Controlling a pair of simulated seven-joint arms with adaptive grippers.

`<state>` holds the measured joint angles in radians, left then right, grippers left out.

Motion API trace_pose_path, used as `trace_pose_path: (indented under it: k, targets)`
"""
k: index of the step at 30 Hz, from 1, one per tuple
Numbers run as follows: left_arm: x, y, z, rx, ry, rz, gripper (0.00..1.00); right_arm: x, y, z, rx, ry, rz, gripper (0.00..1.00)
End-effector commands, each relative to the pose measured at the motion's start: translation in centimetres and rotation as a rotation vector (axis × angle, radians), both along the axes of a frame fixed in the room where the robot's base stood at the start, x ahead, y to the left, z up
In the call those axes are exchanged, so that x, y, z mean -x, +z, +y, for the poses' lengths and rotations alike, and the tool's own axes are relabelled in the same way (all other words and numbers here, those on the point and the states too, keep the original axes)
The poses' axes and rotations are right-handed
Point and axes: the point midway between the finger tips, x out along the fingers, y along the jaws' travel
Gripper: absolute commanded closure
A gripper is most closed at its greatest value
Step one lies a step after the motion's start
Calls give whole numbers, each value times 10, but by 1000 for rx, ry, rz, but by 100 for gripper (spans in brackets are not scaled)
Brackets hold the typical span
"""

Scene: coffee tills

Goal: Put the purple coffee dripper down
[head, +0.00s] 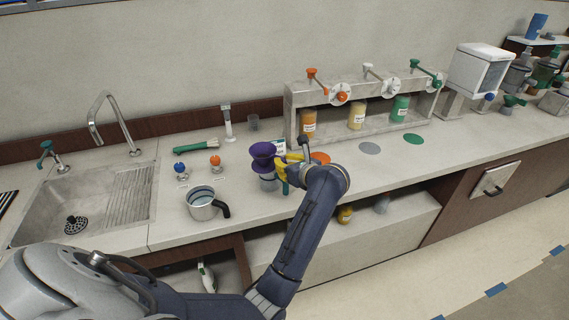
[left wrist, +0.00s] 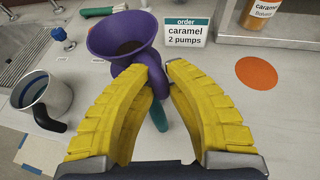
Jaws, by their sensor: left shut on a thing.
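The purple coffee dripper (head: 263,152) is a funnel with dark contents in its cone, upright over the counter. It also shows in the left wrist view (left wrist: 115,36). My left gripper (head: 291,158), with yellow fingers, is shut on the dripper's side. In the left wrist view the fingertips (left wrist: 155,68) close at the purple part beside the cone. A clear greyish vessel (head: 268,182) shows below the dripper in the head view. I cannot tell whether the dripper touches it. A teal-green piece (left wrist: 158,114) shows below the fingers. My right gripper is not in view.
A steel pitcher (head: 202,205) stands left of the dripper. An order card (left wrist: 187,30) reads "caramel 2 pumps". A syrup rack (head: 290,96) stands behind, with an orange disc (head: 320,157) in front. The sink (head: 90,205) lies left. Counter between pitcher and dripper is clear.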

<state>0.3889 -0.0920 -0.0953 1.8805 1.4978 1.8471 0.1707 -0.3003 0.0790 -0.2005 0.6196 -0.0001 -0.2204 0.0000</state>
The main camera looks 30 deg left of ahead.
Motion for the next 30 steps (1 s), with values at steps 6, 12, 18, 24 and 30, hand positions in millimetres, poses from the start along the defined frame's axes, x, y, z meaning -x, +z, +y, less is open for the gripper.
trace_pose_path:
  k: [6, 12, 18, 24, 30]
  targets:
    - [0, 0, 0, 0, 0, 0, 100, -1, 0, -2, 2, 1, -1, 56]
    - [0, -2, 0, 0, 0, 1, 75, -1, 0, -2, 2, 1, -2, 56]
    - [0, -2, 0, 0, 0, 1, 62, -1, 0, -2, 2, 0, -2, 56]
    - [0, -1, 0, 0, 0, 0, 62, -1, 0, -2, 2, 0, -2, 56]
    - [4, 4, -9, 1, -1, 0, 62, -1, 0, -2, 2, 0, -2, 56]
